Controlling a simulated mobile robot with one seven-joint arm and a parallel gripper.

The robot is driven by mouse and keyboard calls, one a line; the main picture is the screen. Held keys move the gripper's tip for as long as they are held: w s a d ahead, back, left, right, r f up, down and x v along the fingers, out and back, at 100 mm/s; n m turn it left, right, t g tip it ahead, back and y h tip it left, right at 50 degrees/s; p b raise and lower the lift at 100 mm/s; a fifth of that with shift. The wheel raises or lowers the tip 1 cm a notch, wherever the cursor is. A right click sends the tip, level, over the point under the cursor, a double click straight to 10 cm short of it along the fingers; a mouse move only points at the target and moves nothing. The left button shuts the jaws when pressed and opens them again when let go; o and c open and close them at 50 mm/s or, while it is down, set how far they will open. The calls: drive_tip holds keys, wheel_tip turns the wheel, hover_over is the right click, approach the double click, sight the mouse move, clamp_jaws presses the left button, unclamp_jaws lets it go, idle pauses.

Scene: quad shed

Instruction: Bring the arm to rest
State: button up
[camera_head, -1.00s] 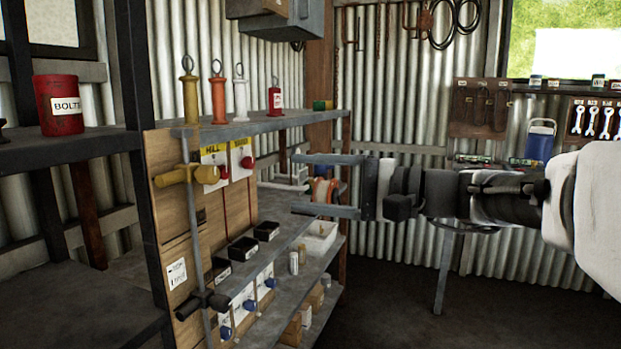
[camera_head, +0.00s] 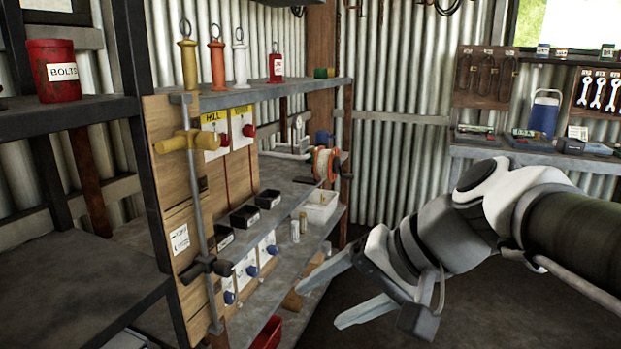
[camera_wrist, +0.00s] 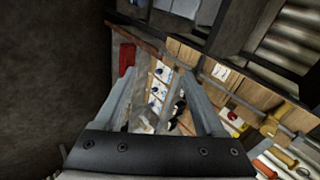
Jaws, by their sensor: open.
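My gripper (camera_head: 335,295) is open and empty in the head view, at the lower middle, angled down and to the left. It hangs in front of the shelf unit with its two fingers spread apart. My arm comes in from the right, bent at the wrist. In the wrist view the two fingers of my gripper (camera_wrist: 163,110) are spread, with the lower shelves seen between them. I see nothing held between the fingers.
The metal shelf (camera_head: 300,92) carries yellow, orange and white handled tools and a red container. A wooden panel with a yellow T-handle (camera_head: 185,143) stands left. A red bolts tin (camera_head: 55,72) is at far left. A workbench (camera_head: 520,152) stands back right. Dark floor lies below.

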drive_tip(key=s+d+f+n+t+h, duration=0.25)
drive_tip(key=s+d+f+h, duration=0.4)
drive_tip(key=d, duration=0.45)
wheel_tip(320, 180, up, 22)
drive_tip(key=h+p, duration=0.1)
drive_tip(key=p, duration=2.1)
drive_tip(key=shift+r+n+g+p, duration=0.2)
drive_tip(key=shift+n+g+p, duration=0.2)
drive_tip(key=shift+n+g, duration=0.05)
